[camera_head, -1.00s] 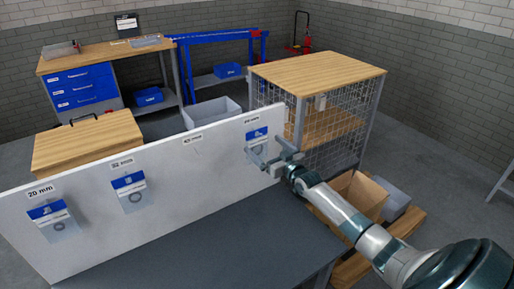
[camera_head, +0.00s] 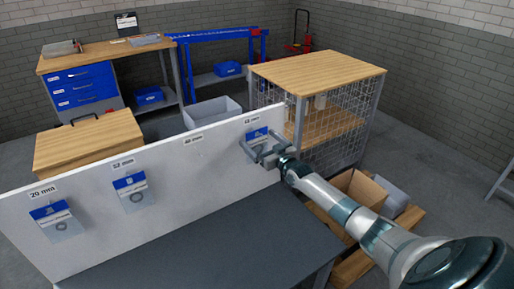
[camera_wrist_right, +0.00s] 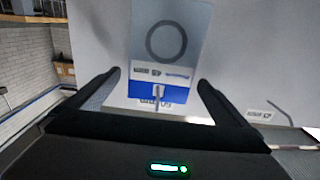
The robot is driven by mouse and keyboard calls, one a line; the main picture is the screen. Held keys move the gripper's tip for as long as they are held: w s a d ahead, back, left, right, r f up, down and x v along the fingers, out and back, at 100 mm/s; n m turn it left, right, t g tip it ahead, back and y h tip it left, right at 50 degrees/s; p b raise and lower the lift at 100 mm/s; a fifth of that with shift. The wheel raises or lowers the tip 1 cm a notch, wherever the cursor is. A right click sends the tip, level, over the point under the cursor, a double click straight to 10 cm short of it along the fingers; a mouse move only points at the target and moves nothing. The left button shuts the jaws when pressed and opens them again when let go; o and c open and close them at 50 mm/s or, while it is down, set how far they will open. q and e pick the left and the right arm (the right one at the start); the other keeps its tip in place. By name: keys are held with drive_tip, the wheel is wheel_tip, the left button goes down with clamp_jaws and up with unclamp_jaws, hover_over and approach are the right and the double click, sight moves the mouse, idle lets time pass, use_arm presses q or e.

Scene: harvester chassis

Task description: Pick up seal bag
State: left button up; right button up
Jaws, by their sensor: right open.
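A seal bag (camera_head: 257,134) with a blue and white header hangs at the right end of the white panel (camera_head: 195,175), partly hidden behind my right gripper (camera_head: 262,152). In the right wrist view this bag (camera_wrist_right: 170,40) appears upside down, with a dark ring inside clear plastic and a metal hook at its header. The open jaws of my right gripper (camera_wrist_right: 155,80) stand to either side of the bag's header, with gaps to both sides. Two more seal bags hang further left, one under the 20 mm label (camera_head: 60,222) and one beside it (camera_head: 135,193). My left gripper is out of view.
A label with no bag below it (camera_head: 194,139) is between the hanging bags. A dark table top (camera_head: 210,240) lies in front of the panel. A mesh cage with a wooden top (camera_head: 318,75) and an open cardboard box (camera_head: 364,190) stand at right.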

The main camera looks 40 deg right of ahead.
drive_tip(key=shift+w, duration=1.05)
drive_tip(key=c, duration=1.1)
